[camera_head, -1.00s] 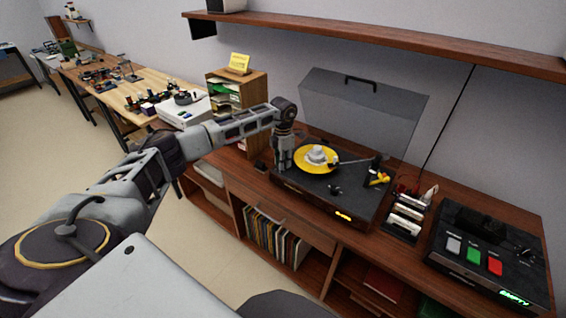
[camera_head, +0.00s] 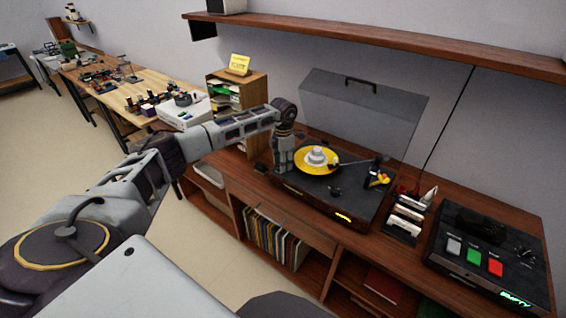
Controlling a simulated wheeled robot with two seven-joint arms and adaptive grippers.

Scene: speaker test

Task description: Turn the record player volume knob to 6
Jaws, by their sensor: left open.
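The record player (camera_head: 340,205) stands on the wooden cabinet with its clear lid (camera_head: 362,110) raised. A small dark knob (camera_head: 335,191) shows on the deck in front of the platter. I cannot read any number, and I cannot tell whether this is the volume knob. My left gripper (camera_head: 283,169) is open and points down at the left end of the player, beside the disc. Its fingertips are small and dark, and it hides the deck under it. My right gripper is not in view.
The tonearm (camera_head: 348,161) and a yellow item (camera_head: 379,179) are on the player's right side. A rack of light cartridges (camera_head: 407,216) and a black device with coloured buttons (camera_head: 490,258) stand further right. A shelf (camera_head: 380,38) runs above. A small bookcase (camera_head: 238,93) stands behind my left arm.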

